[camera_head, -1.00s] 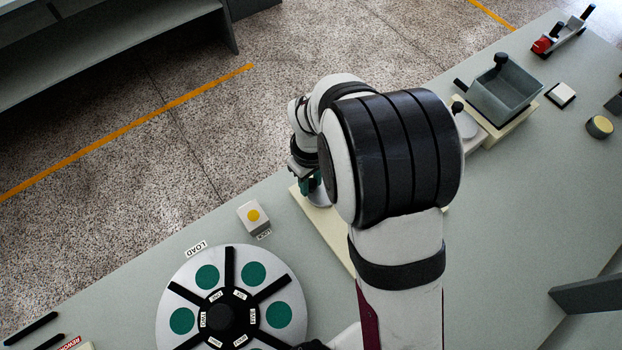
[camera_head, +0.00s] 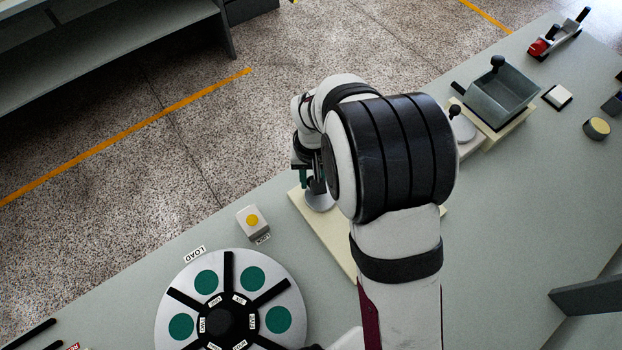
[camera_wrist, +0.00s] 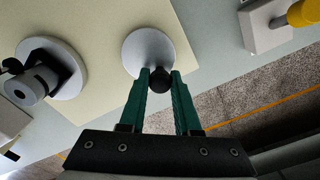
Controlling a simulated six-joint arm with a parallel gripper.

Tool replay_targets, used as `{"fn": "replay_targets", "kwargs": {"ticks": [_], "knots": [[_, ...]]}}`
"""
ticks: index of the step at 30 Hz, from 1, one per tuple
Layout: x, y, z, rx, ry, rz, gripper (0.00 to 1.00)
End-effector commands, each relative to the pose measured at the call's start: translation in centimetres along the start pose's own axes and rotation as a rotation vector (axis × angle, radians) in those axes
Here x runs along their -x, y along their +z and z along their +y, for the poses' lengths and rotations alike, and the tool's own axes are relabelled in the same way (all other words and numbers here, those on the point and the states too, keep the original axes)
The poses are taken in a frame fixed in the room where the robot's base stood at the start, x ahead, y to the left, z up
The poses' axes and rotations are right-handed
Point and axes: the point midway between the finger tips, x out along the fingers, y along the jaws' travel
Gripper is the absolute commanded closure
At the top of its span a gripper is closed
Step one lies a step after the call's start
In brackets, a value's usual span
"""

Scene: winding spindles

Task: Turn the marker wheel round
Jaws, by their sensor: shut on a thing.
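A round pale-grey wheel (camera_wrist: 150,50) with a black knob (camera_wrist: 160,80) at its edge sits on a cream board (camera_wrist: 95,60) in the wrist view. My gripper (camera_wrist: 160,77), with two green fingers, is shut on the black knob, one finger on each side of it. In the head view the wheel (camera_head: 320,201) shows in part below my gripper (camera_head: 314,182), and my arm hides much of the board (camera_head: 330,233). No marker on the wheel can be made out.
A second grey disc with an upright post (camera_wrist: 40,82) stands left on the board in the wrist view. A white block with a yellow button (camera_head: 252,221) and a large labelled dial (camera_head: 178,260) lie left. A grey bin (camera_head: 500,92) stands at the back right.

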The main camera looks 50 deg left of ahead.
Motion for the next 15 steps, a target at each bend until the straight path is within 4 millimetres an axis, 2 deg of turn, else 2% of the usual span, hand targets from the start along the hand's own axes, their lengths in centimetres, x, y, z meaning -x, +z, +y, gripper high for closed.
{"fn": "replay_targets", "kwargs": {"ticks": [15], "knots": [[0.04, -0.54, 0.85, -0.401, 0.000, 0.000, 1.00]]}}
